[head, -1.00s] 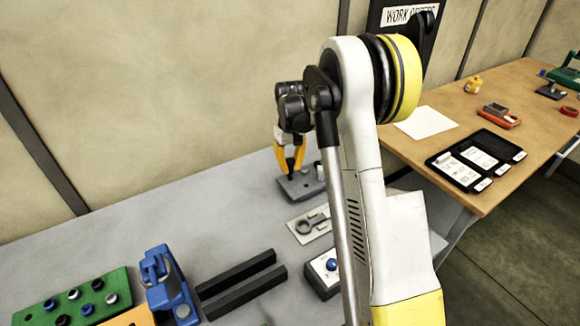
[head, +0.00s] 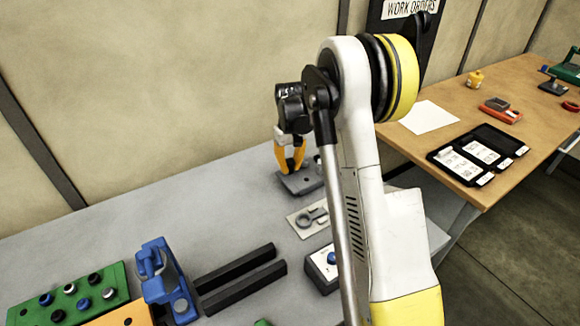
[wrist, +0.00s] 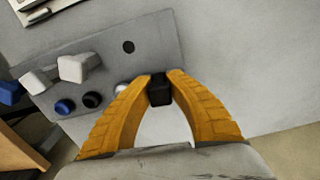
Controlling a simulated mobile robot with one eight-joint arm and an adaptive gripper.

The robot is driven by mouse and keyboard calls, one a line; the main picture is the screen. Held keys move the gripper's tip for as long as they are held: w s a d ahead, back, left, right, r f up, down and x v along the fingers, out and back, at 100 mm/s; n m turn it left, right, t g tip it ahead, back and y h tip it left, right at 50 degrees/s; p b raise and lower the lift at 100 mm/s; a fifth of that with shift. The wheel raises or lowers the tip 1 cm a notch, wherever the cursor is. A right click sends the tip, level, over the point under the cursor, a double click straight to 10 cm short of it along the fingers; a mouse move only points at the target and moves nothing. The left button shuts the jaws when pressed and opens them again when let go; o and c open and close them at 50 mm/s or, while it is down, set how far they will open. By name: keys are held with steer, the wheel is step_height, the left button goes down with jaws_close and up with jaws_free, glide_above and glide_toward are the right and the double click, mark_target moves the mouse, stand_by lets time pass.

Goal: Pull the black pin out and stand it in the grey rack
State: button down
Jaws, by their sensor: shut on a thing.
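My gripper (head: 289,170) is shut on the black pin (wrist: 159,90), whose dark top shows between the yellow fingertips in the wrist view. The grey rack (head: 290,184) lies on the bench by the wall, directly under the fingertips. It also shows in the wrist view (wrist: 150,28), with one empty dark hole and pale pegs standing in it. The fingers hide the pin's lower end, so I cannot tell whether it is in a hole or just above the rack.
A pale plate with a ring-shaped tool (head: 306,218) and a box with a blue knob (head: 322,270) lie nearer. Two black bars (head: 240,278), a blue clamp (head: 163,280) and a green block with several pegs (head: 112,283) stand left. The bench behind them is clear.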

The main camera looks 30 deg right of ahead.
steer(key=c, duration=1.4)
jaws_free()
steer(key=shift+o, duration=0.2)
step_height(320, 180, up, 12)
steer(key=shift+r, duration=0.1)
step_height(320, 180, up, 7)
steer(key=p, duration=0.5)
